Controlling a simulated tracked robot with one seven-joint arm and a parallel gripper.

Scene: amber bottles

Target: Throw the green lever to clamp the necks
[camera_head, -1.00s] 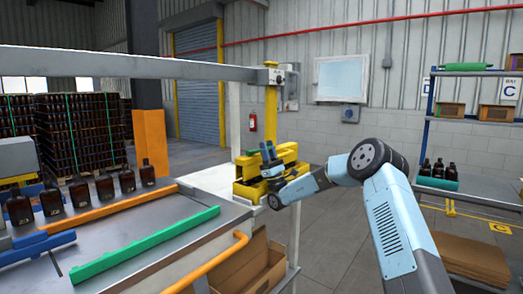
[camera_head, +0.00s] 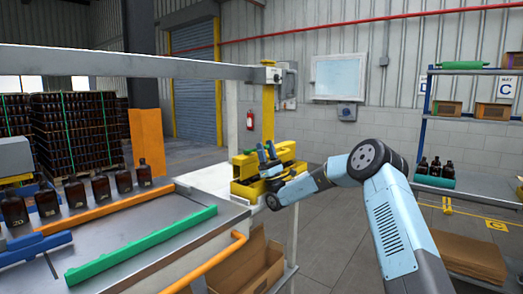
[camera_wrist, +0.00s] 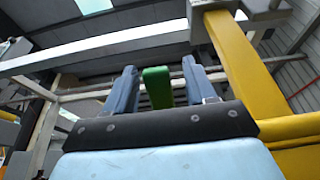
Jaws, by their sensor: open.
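The green lever (camera_wrist: 157,88) stands upright between my gripper's two blue fingers in the wrist view. Gaps show on both sides of it, so the fingers appear not to grip it. My gripper (camera_wrist: 159,68) is open around it. In the head view my gripper (camera_head: 267,151) is at the yellow fixture (camera_head: 244,167) beside the line's far end. Several amber bottles (camera_head: 101,188) stand upright in a row on the line at left. Whether any necks are in the yellow fixture is hidden.
A yellow post (camera_wrist: 237,70) rises close to the right of my fingers. A grey overhead beam (camera_head: 120,64) spans the line. An orange rail (camera_head: 205,262) and a long green bar (camera_head: 145,250) edge the line. A shelf rack (camera_head: 470,186) with dark bottles stands at right.

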